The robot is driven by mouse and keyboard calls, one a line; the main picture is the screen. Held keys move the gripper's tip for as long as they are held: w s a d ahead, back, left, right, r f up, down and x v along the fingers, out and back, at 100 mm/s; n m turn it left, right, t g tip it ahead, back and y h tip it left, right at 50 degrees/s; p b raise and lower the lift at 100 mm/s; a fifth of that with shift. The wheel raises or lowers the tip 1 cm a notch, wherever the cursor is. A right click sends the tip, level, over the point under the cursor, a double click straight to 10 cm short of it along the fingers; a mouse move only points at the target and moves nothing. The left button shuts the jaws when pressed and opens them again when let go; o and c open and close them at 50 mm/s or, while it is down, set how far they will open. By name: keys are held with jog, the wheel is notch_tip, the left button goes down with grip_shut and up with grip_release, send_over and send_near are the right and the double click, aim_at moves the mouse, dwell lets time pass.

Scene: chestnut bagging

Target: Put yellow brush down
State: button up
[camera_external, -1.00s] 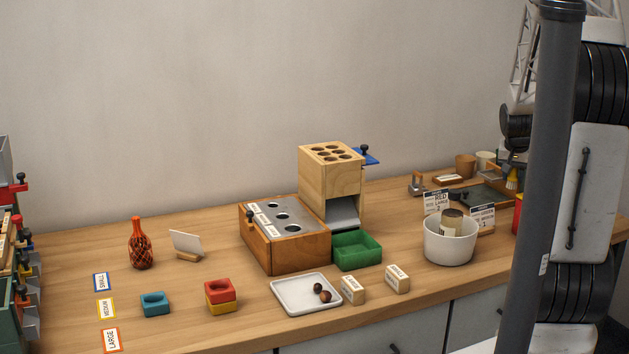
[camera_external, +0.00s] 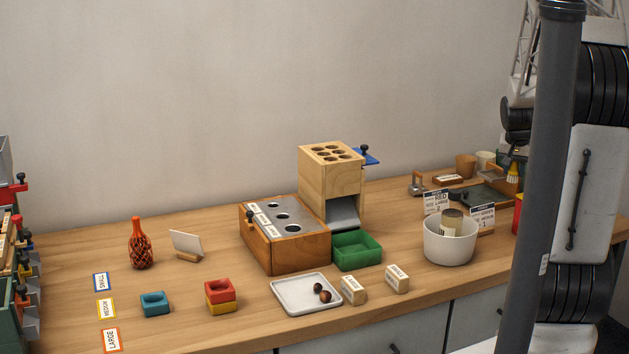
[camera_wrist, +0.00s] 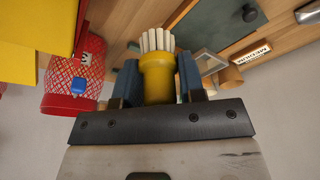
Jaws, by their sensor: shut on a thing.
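The yellow brush (camera_wrist: 158,78) is in my gripper (camera_wrist: 157,85) in the wrist view, with its pale bristles pointing away from the palm. The blue-grey fingers are shut on the yellow body from both sides. In the external view, the brush (camera_external: 512,176) shows small at the right, beside the grey pole, above the dark tray area. My gripper is mostly hidden there behind the pole. I cannot tell whether the bristles touch anything.
A dark green tray (camera_wrist: 222,20) lies beyond the brush. A red netted item (camera_wrist: 75,75) and a yellow block (camera_wrist: 42,28) are at the left of the wrist view.

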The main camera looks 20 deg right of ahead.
notch_tip(320, 180, up, 16)
jog(key=w+a+n+t+y, duration=0.1)
jog(key=w+a+n, duration=0.2)
jog(key=a, duration=1.6)
jog(key=w+a+n+y, duration=0.1)
jog(key=w+a+n, duration=0.25)
jog(key=a, duration=1.65)
jog(key=s+a+n, duration=0.2)
jog(key=s+a, duration=0.4)
jog(key=a, duration=0.5)
jog(key=s+a+n+y, duration=0.1)
jog(key=s+a+n, duration=0.3)
jog(key=a, duration=0.7)
jog(key=s+a+n, duration=0.1)
jog(key=s+a, duration=0.6)
jog(key=a, duration=0.3)
notch_tip(320, 180, down, 22)
jog(key=shift+a+f, duration=0.1)
jog(key=shift+f, duration=0.25)
jog(key=shift+w, duration=0.15)
